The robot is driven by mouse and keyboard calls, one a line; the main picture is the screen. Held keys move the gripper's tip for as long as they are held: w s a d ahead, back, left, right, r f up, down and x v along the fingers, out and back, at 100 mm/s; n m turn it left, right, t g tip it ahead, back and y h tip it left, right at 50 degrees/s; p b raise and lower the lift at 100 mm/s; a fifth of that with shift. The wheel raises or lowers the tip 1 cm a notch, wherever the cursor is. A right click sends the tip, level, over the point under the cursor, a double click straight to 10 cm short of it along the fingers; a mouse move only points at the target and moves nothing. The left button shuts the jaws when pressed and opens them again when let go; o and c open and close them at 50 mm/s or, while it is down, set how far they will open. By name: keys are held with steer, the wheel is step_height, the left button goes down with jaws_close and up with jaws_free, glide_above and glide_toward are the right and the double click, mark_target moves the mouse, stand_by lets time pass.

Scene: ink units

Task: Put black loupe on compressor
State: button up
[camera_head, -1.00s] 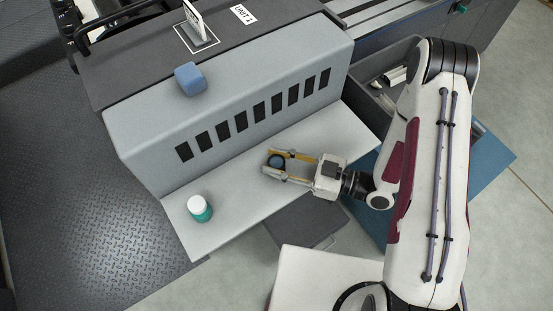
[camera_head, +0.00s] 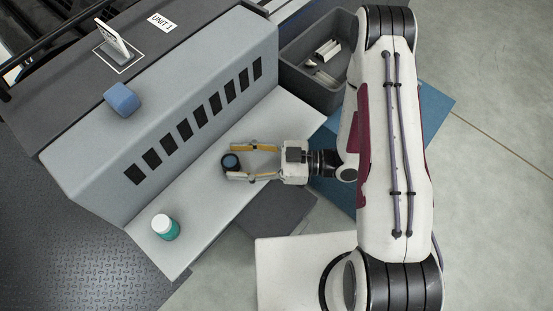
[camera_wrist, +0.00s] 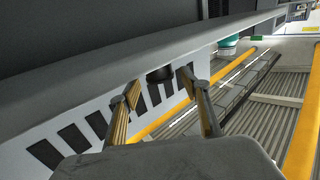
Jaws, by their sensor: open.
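The black loupe (camera_head: 230,162) is a small dark round piece with a bluish top. It appears to sit on the pale ledge along the front of the grey slotted housing (camera_head: 170,115). I cannot tell for sure that this housing is the compressor, as only "UNIT 1" is marked. My gripper (camera_head: 234,162) is open, with its yellow-lined fingers either side of the loupe near their tips. In the wrist view the loupe (camera_wrist: 160,75) shows as a dark shape just beyond my open fingertips (camera_wrist: 160,88). Contact cannot be told.
A teal bottle with white cap (camera_head: 165,228) stands on the pale ledge (camera_head: 200,200) to the left. A blue block (camera_head: 122,100) and a small white stand (camera_head: 113,42) are on top of the unit. A grey bin (camera_head: 312,70) with small items lies beyond my arm.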

steer(key=shift+s+d+r, duration=0.1)
steer(key=shift+s+d, duration=0.1)
steer(key=shift+d, duration=1.35)
steer(key=shift+s+d+f, duration=0.1)
steer(key=shift+s+d, duration=0.05)
steer(key=shift+d, duration=1.45)
steer(key=shift+s+d+r, duration=0.1)
steer(key=shift+s+d, duration=0.1)
steer(key=shift+d, duration=1.35)
